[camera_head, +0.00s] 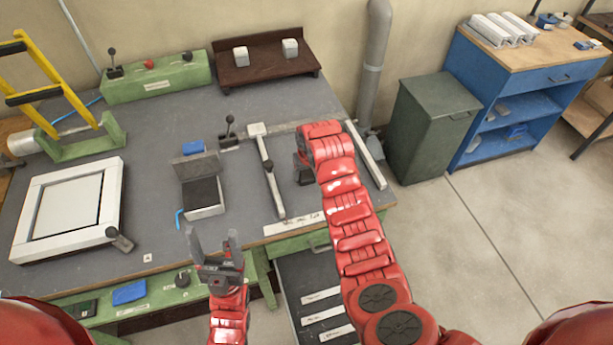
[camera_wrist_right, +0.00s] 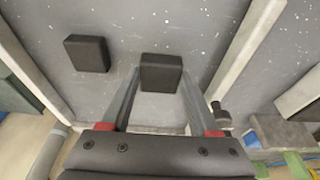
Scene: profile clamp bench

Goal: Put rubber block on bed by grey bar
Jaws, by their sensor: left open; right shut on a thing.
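My right gripper (camera_wrist_right: 160,76) is shut on a black rubber block (camera_wrist_right: 162,66), gripped between its fingertips over the grey bed. I cannot tell whether the block touches the bed. A second black block (camera_wrist_right: 87,53) lies on the bed to the left in the wrist view. A pale grey bar (camera_head: 366,155) lies along the bench's right side; it seems to be the bar (camera_wrist_right: 28,62) at the wrist view's left. In the head view my right gripper (camera_head: 303,168) is left of that bar, partly hidden by my arm. My left gripper (camera_head: 213,238) is open and empty at the bench's front edge.
An open dark-lined box (camera_head: 205,211), a blue block (camera_head: 193,147) and a white frame (camera_head: 112,185) are further left. A brown rack (camera_head: 265,70) with two blocks stands behind.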

